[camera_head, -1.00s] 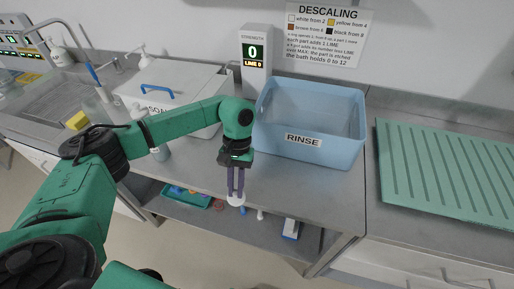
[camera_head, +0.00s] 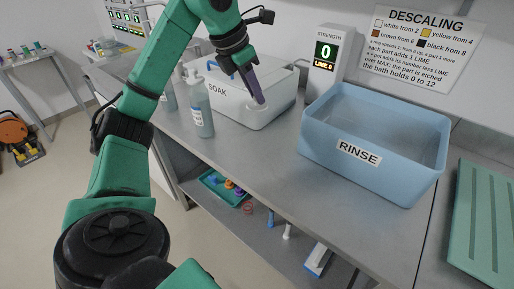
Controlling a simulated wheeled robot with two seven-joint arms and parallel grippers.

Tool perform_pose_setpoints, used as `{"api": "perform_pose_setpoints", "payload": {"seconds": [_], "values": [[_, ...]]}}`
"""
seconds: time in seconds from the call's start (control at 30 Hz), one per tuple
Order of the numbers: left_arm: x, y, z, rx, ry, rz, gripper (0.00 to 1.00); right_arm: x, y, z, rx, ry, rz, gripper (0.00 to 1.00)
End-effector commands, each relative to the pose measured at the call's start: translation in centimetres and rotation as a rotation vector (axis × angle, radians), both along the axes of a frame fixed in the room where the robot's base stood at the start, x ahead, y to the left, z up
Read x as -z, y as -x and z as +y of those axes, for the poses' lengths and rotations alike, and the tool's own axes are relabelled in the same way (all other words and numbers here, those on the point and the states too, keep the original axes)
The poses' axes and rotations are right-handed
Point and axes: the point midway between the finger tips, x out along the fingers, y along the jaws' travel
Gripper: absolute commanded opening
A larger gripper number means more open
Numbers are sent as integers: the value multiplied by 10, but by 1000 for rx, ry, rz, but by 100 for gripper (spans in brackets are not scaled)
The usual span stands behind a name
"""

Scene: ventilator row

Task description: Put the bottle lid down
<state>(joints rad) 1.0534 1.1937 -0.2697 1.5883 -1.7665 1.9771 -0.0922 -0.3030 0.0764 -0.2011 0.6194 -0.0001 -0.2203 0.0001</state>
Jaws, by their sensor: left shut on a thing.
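My left gripper (camera_head: 257,88) hangs in front of the white SOAK box (camera_head: 277,108), fingers pointing down and close together. It is shut on a small white lid (camera_head: 258,106), which shows at the fingertips and is hard to make out against the white box. I cannot tell whether the lid touches the box. A grey bottle (camera_head: 201,112) with a white top stands upright on the counter, left of the gripper. A second bottle (camera_head: 168,97) stands behind it, partly beside my arm. My right gripper is not in view.
A blue RINSE tub (camera_head: 320,148) and a strength display (camera_head: 325,57) stand to the right. A green ribbed mat (camera_head: 486,215) lies far right. The counter (camera_head: 260,160) before the tub is clear. A lower shelf holds a green tray (camera_head: 218,187) and small parts.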

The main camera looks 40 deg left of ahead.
Motion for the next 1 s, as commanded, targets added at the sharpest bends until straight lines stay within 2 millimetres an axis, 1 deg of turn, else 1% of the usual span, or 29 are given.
{"api": "perform_pose_setpoints", "payload": {"seconds": [0.03,0.1,0.3,0.4,0.47,0.63,0.7,0.9,1.0], "values": [[23,1,1,0,-4,10,0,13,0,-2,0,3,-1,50],[49,1,0,1,-4,11,0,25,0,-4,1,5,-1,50],[118,1,0,5,-2,12,0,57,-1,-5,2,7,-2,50],[142,1,-1,7,-1,8,0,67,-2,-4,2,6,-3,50],[148,0,-1,7,0,5,0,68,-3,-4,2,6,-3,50],[178,0,-1,8,1,7,0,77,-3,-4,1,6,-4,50],[186,0,-1,7,2,6,0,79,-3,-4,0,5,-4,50],[185,0,0,7,0,2,0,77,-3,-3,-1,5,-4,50],[188,0,0,7,0,3,0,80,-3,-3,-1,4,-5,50]]}}
